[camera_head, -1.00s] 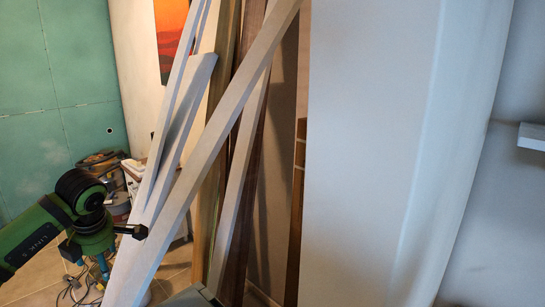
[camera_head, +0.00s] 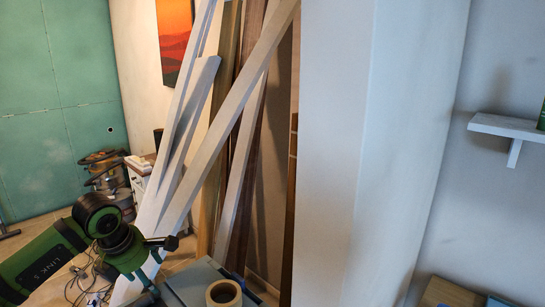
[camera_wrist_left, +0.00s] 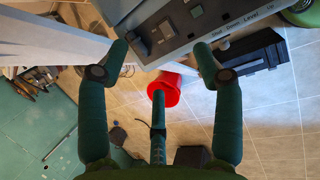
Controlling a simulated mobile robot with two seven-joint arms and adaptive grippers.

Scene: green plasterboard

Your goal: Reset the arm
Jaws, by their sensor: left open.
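My left arm (camera_head: 75,250), green and black, comes in from the left in the head view. The fingertips point toward a grey panel with printed lettering (camera_wrist_left: 190,25). My right arm and right gripper are in neither view.
Several long planks (camera_head: 225,110) lean beside my left arm. A tape roll (camera_head: 223,293) lies on a grey-blue top. A white wall shelf (camera_head: 505,127) is at right. The wrist view shows a red object (camera_wrist_left: 165,88), a black case (camera_wrist_left: 252,58) and tiled floor.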

